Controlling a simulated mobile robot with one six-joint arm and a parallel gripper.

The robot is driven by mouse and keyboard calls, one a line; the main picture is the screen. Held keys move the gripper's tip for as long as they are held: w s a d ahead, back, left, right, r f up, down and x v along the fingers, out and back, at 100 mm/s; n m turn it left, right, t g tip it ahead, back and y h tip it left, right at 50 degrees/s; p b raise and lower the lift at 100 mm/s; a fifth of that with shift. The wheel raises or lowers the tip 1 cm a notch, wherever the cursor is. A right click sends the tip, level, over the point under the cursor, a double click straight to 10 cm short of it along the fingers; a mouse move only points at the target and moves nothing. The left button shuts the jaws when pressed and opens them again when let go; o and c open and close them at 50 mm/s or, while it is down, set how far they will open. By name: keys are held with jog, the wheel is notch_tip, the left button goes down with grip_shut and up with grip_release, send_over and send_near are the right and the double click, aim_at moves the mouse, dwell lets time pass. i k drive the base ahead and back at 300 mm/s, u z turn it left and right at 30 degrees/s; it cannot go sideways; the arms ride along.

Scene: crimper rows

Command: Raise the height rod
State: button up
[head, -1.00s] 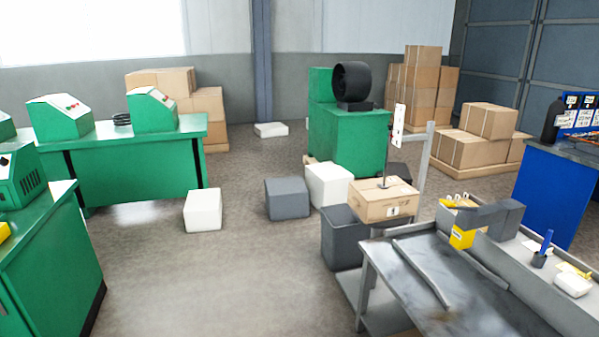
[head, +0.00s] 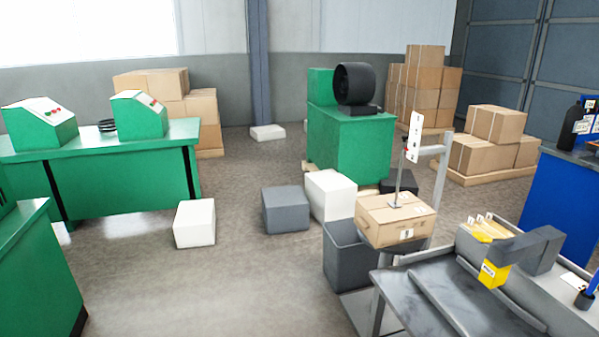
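A thin upright grey rod (head: 399,180) rises from a small flat foot on top of a closed cardboard box (head: 385,228). It looks like the height rod, but I cannot be sure. A narrow white plate (head: 414,138) with small red and dark marks shows at its upper end, in front of or beside a grey post (head: 441,180). I cannot tell whether plate and rod are joined. My gripper is not in view.
A grey metal bench (head: 405,288) with a grey angled arm and a yellow tag (head: 493,274) fills the lower right. A dark bin (head: 348,262), white block (head: 330,195) and grey block (head: 285,210) stand nearby. Open floor (head: 240,285) lies at lower centre.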

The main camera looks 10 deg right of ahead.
aim_at(394, 205)
jog(key=z, duration=0.6)
jog(key=k, duration=0.55)
jog(key=u, duration=0.35)
jog(key=i, duration=0.8)
jog(key=u, duration=0.65)
jog(key=i, duration=0.75)
jog(key=u, duration=0.1)
